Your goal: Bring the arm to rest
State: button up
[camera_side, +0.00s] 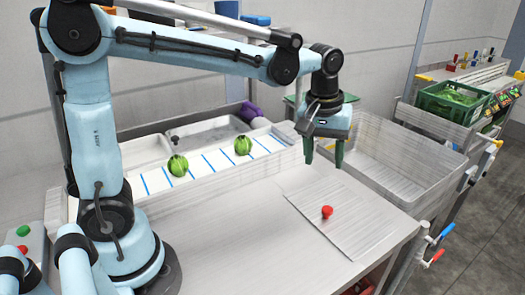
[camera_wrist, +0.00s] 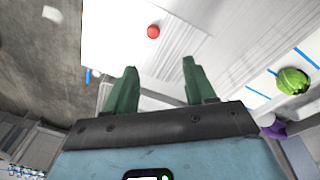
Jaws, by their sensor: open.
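My gripper (camera_side: 324,153) is open and empty, with green fingers pointing down, in the air above the back of the steel table near the sink. In the wrist view my gripper (camera_wrist: 155,75) shows its two green fingers spread apart with nothing between them. My arm reaches out to the right from its base at the left of the side view.
A red round thing (camera_side: 327,212) lies on a ribbed panel (camera_side: 345,228) on the table. Two green heads (camera_side: 178,165) (camera_side: 243,145) sit on a blue-striped white strip (camera_side: 210,163). A basin (camera_side: 400,160) is at right. A green crate (camera_side: 450,100) stands beyond. The table's front is clear.

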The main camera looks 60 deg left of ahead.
jog(key=s+a+f+m+t, duration=0.1)
jog(key=s+a+m+t, duration=0.1)
jog(key=s, duration=0.3)
jog(key=s+a+f+m+t, duration=0.1)
jog(key=s+a+m+t, duration=0.1)
jog(key=s+m, duration=0.3)
jog(key=shift+s+a+t, duration=0.2)
jog(key=shift+s+t, duration=0.4)
jog(key=shift+t, duration=0.1)
